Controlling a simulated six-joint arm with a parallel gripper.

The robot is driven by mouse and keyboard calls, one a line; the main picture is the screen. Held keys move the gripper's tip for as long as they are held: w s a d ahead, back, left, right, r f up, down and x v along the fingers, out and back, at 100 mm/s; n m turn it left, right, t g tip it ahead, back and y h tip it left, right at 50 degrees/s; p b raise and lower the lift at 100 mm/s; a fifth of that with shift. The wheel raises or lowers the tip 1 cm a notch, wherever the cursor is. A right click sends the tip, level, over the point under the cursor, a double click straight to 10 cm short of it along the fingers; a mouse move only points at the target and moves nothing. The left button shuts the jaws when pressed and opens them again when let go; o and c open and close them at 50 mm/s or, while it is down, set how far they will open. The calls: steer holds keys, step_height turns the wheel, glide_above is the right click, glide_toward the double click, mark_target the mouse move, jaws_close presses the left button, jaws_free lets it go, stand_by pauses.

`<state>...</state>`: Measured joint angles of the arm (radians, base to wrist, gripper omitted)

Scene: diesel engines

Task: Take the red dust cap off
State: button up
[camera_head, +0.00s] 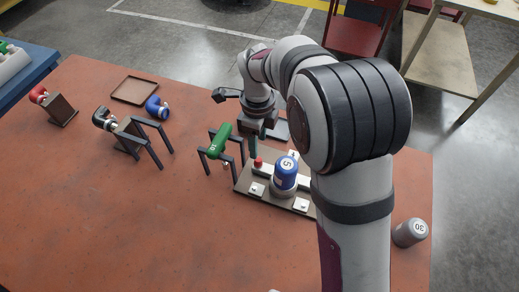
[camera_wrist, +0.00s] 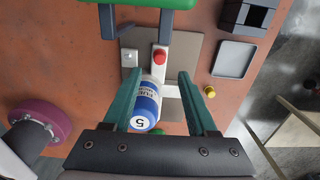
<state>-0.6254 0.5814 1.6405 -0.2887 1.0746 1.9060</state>
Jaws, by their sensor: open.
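The red dust cap (camera_head: 258,162) sits on a pale block on the grey-brown plate (camera_head: 246,183), beside a blue and white canister (camera_head: 285,174) marked 5. In the wrist view the red cap (camera_wrist: 160,54) lies just beyond my fingertips, and the canister (camera_wrist: 148,98) appears between the fingers. My gripper (camera_wrist: 159,73) is open and points towards the plate, with nothing clasped. In the head view its teal fingers (camera_head: 253,145) are behind the cap, partly hidden by the wrist; their exact height above the plate cannot be told.
A green-handled tool (camera_head: 219,140) rests on a black stand left of the plate. A grey canister (camera_head: 410,232) marked 30 stands at the right. A brown tray (camera_head: 135,91), a blue part (camera_head: 157,107) and further stands are at the left. The front left table is clear.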

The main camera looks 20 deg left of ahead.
mark_target(258, 159)
step_height(258, 159, down, 7)
steer(key=shift+f, duration=0.15)
stand_by(0.6)
jaws_close()
